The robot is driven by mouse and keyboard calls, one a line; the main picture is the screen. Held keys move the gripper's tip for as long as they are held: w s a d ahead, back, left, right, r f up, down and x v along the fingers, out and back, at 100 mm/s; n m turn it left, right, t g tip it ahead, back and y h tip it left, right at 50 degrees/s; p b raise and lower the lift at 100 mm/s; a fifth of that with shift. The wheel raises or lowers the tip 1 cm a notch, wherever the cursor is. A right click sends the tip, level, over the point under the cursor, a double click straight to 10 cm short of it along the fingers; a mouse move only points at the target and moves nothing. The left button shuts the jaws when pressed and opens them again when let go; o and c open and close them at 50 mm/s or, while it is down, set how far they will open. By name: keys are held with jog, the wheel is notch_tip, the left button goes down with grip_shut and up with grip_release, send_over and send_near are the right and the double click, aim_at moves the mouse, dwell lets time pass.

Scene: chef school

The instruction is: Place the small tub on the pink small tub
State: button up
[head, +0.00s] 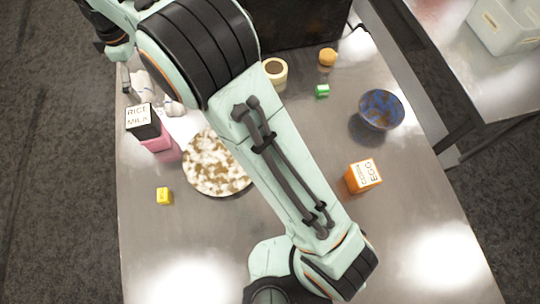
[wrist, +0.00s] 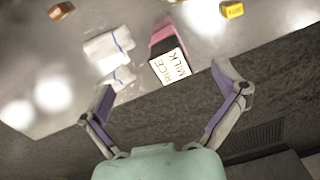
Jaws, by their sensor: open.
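My gripper (wrist: 163,80) is open and empty in the wrist view, its two fingers spread wide. In the wrist view the carton label (wrist: 170,68) lies beyond the gap between the fingers. White objects (head: 148,88) lie just behind the carton; they show in the wrist view (wrist: 106,50) left of it. No small tub is clearly identifiable.
A mottled round board (head: 212,170) lies mid-table, partly behind my arm. A yellow box (head: 164,196), orange egg box (head: 364,176), blue bowl (head: 381,108), green box (head: 322,91), orange-topped item (head: 327,57) and cream cylinder (head: 275,72) stand around. The front left is clear.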

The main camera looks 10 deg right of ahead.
jog(key=s+d+r+m, duration=0.2)
jog(key=s+d, duration=0.1)
jog(key=d, duration=0.3)
jog(key=s+d+r+m, duration=0.3)
jog(key=d, duration=0.2)
jog(key=s+d+f+m, duration=0.2)
jog(key=s+d+m, duration=0.2)
jog(key=s, duration=0.6)
jog(key=s+d+f+m, duration=0.2)
jog(key=s+d+m, duration=0.3)
jog(key=s, duration=0.5)
jog(key=shift+d+f+y, duration=0.15)
jog(key=shift+d+y, duration=0.15)
jog(key=shift+d, duration=0.85)
jog(key=shift+o, duration=0.4)
jog(key=shift+w, duration=0.1)
dwell(1.2)
